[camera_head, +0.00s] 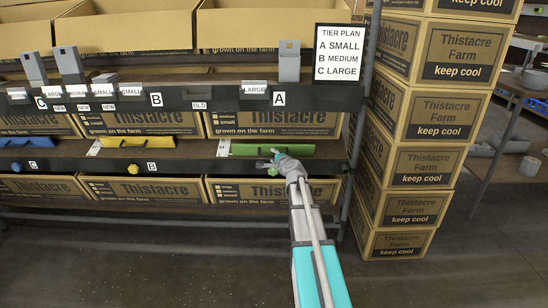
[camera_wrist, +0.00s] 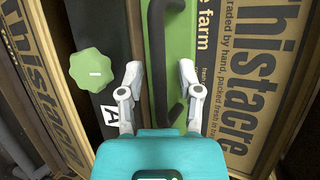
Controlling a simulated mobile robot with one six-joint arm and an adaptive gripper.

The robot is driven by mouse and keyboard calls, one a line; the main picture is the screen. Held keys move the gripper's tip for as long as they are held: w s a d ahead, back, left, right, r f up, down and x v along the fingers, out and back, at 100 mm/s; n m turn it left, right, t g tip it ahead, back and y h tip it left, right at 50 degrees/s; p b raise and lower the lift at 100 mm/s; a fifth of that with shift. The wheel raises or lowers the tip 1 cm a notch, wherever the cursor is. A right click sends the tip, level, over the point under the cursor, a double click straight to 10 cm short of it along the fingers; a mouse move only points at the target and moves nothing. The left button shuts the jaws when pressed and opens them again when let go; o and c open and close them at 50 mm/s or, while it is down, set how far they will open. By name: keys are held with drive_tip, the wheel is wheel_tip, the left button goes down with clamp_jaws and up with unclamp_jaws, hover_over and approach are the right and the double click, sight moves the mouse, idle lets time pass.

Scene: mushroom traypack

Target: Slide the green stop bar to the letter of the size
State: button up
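The green stop bar (camera_head: 272,149) lies along the lower shelf at the right, above a dark rail. In the wrist view the green bar (camera_wrist: 181,50) carries a dark bent handle (camera_wrist: 157,60). My gripper (camera_head: 275,160) is at the front of the green bar. In the wrist view my gripper (camera_wrist: 160,73) is open, with one finger on each side of the handle; I cannot tell whether they touch it.
A sign (camera_head: 339,53) reads A small, B medium, C large. A yellow bar (camera_head: 152,142) by letter B and a blue bar (camera_head: 27,143) by letter C lie left. The upper rail (camera_head: 225,98) bears letters and size tags. Stacked boxes (camera_head: 420,165) stand right.

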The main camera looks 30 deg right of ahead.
idle(0.4)
drive_tip(key=shift+w+d+r+p, duration=0.3)
drive_tip(key=shift+w+d, duration=0.1)
drive_tip(key=shift+w, duration=0.3)
drive_tip(key=shift+w+d+r+p, duration=0.2)
drive_tip(key=shift+w+d, duration=0.15)
drive_tip(key=shift+w, duration=0.2)
drive_tip(key=shift+w+d+r+p, duration=0.15)
drive_tip(key=shift+w+d, duration=0.15)
drive_tip(key=shift+w, duration=0.25)
drive_tip(key=p+v, duration=0.3)
drive_tip(key=v, duration=1.1)
drive_tip(key=a+r+n+g+y+p, duration=0.2)
drive_tip(key=a+r+n+p, duration=0.3)
drive_tip(key=a+p, duration=0.5)
drive_tip(key=s+a+r+n+g+y+p, duration=0.1)
drive_tip(key=a+r+n+g+y+p, duration=0.2)
drive_tip(key=a+r+n+p, duration=0.3)
drive_tip(key=shift+a+r+g+y+p, duration=0.3)
drive_tip(key=shift+a+r+g+p, duration=0.5)
drive_tip(key=shift+a+r+p, duration=1.6)
drive_tip(key=shift+s+a+f+p, duration=0.1)
drive_tip(key=shift+f+p, duration=0.25)
drive_tip(key=shift+p, duration=0.2)
drive_tip(key=shift+s+a+f+p, duration=0.1)
drive_tip(key=shift+f+p, duration=0.25)
drive_tip(key=shift+p, duration=0.15)
